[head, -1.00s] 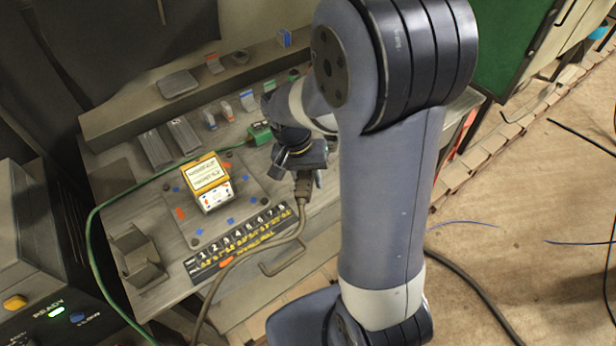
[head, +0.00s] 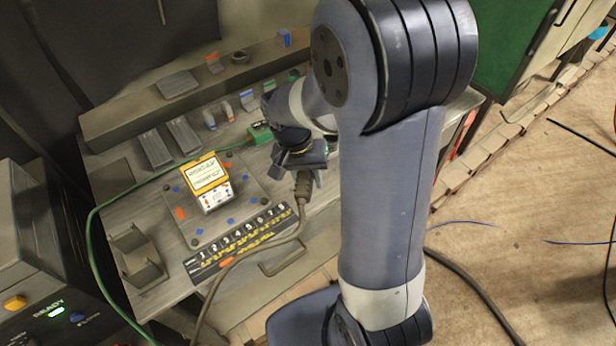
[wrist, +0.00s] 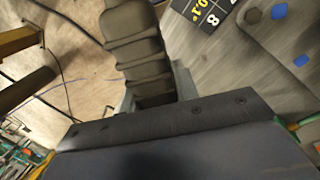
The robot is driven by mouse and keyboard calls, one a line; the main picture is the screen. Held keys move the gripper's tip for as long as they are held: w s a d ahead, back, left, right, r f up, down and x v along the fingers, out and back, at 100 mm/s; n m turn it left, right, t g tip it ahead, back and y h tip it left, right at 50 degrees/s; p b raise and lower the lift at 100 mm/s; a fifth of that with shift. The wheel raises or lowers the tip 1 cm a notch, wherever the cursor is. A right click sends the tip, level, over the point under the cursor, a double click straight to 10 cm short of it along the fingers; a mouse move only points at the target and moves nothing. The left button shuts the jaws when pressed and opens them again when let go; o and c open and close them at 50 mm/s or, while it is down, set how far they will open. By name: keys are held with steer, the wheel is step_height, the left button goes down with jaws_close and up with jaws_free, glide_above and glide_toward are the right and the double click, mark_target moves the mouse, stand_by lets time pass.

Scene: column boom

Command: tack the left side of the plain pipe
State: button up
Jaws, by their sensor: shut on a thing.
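My gripper (head: 304,168) is over the right part of the grey workbench (head: 140,190). It is shut on a dark ribbed torch handle (head: 303,186), whose cable runs down and left. The ribbed handle also fills the top middle of the wrist view (wrist: 138,45). The torch tip is hidden. I cannot pick out a plain pipe for sure; my arm hides part of the bench. A yellow and white box (head: 208,182) sits on a flat plate (head: 200,238) to the left of my gripper, apart from it.
A green clamp (head: 259,132) with a green cable is just left of my gripper. A numbered strip (head: 235,243) lies along the front edge. Two grey channel pieces (head: 155,148) and a grey bracket (head: 137,260) stand to the left. A dark machine (head: 40,290) with lights is at lower left.

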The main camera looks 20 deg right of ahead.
steer(key=shift+r, duration=0.1)
stand_by(0.3)
steer(key=shift+s+a+r+p, duration=0.3)
steer(key=shift+r+p, duration=0.8)
steer(key=shift+r, duration=0.25)
steer(key=shift+s+a+r+p, duration=0.3)
steer(key=shift+r+p, duration=0.8)
steer(key=shift+r, duration=0.3)
steer(key=shift+s+a+r+p, duration=0.3)
steer(key=shift+r+p, duration=0.8)
steer(key=shift+r, duration=0.25)
